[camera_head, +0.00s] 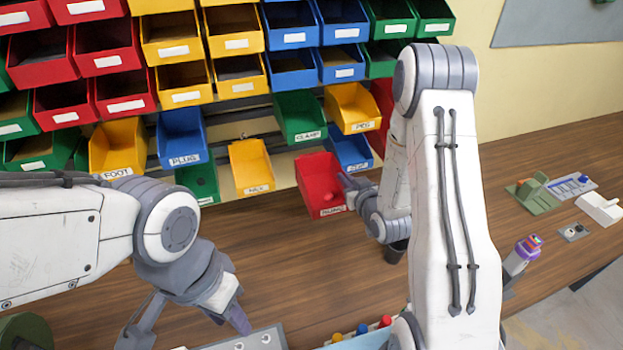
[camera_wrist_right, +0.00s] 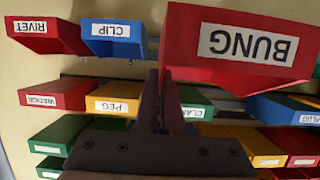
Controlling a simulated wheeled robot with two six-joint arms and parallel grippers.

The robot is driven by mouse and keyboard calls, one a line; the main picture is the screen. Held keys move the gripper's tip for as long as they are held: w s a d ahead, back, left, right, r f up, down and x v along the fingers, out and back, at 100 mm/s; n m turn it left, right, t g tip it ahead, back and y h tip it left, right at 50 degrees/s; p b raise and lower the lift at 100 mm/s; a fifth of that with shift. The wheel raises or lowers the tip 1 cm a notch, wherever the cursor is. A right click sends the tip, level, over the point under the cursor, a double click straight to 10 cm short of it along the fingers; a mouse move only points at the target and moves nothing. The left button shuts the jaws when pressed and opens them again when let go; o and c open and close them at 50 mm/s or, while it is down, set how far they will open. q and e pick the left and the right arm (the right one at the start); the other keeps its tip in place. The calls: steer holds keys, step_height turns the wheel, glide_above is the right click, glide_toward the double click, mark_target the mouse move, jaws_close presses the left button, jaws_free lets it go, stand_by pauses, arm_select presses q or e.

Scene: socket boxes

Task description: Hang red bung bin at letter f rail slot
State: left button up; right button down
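The red bin labelled BUNG (camera_head: 318,182) is in front of the lower rack in the head view, between the yellow NUT bin (camera_head: 250,165) and the blue CLIP bin (camera_head: 350,150). It looks slightly tilted. In the right wrist view the BUNG bin (camera_wrist_right: 225,72) is large and upside down at the upper right. My right gripper (camera_wrist_right: 160,80) appears shut on its side wall; the hand is partly hidden by my arm in the head view. My left gripper (camera_head: 192,318) is open and empty over the table. No letter f shows, and whether the bin touches the rail is unclear.
Rows of red, yellow, blue and green bins fill the wall rack. A bare rail (camera_head: 240,115) shows above the NUT bin. A dark cup stands behind my right arm. Small parts, including a green block (camera_head: 533,193), lie at right on the wooden table (camera_head: 300,255).

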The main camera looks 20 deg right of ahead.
mark_target(327, 154)
steer(key=shift+w+a, duration=0.35)
steer(key=shift+a, duration=0.2)
steer(key=shift+w+a+r+p, duration=0.1)
steer(key=shift+w+p, duration=0.6)
steer(key=shift+w, duration=1.8)
steer(key=shift+w+a+p, duration=0.2)
steer(key=shift+w+p, duration=0.25)
steer(key=shift+w, duration=3.4)
steer(key=shift+w+a+b, duration=0.1)
steer(key=shift+w+b, duration=0.8)
steer(key=shift+w, duration=0.7)
steer(key=shift+b, duration=0.3)
